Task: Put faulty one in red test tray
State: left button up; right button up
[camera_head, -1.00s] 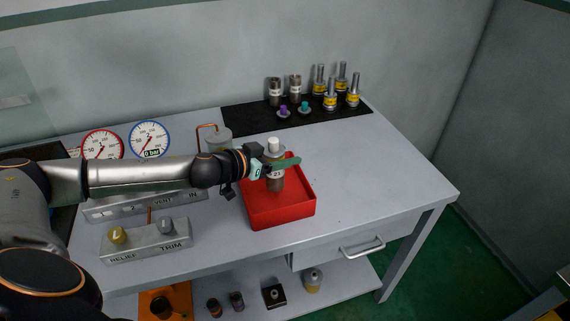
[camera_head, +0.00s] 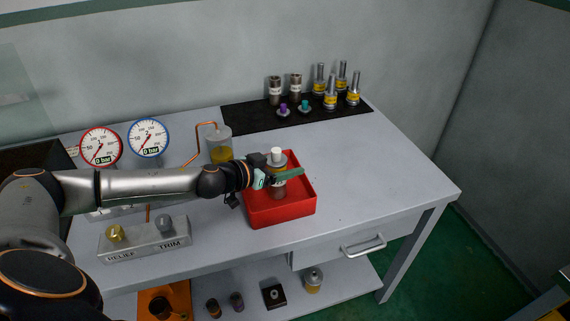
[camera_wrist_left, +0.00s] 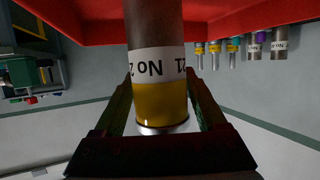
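The red tray (camera_head: 293,211) stands on the grey bench near its front edge. My left gripper (camera_head: 279,176) is over the tray with its fingers on either side of a cylinder with a white top (camera_head: 277,154). The cylinder is upright; its foot is within the tray's outline, and I cannot tell whether it touches the floor. In the left wrist view, which is upside down, the fingers (camera_wrist_left: 163,100) close around the cylinder's yellow band and white lettered label (camera_wrist_left: 155,65). My right gripper is not in view.
A black mat (camera_head: 245,117) at the back holds several similar cylinders (camera_head: 331,92) and purple and teal small parts. Left of the tray are two gauges (camera_head: 148,138), a yellow-filled jar (camera_head: 220,147) and a RELIEF/TRIM block (camera_head: 143,240). The bench right of the tray is clear.

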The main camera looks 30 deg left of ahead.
pick_arm(q)
jog(key=shift+o, duration=0.9)
jog(key=shift+r, duration=0.15)
jog(key=shift+s+a, duration=0.15)
jog(key=shift+s, duration=0.05)
jog(key=b+v, duration=0.8)
jog(key=v, duration=0.2)
jog(key=shift+b+v, duration=0.55)
jog(key=shift+v, duration=0.25)
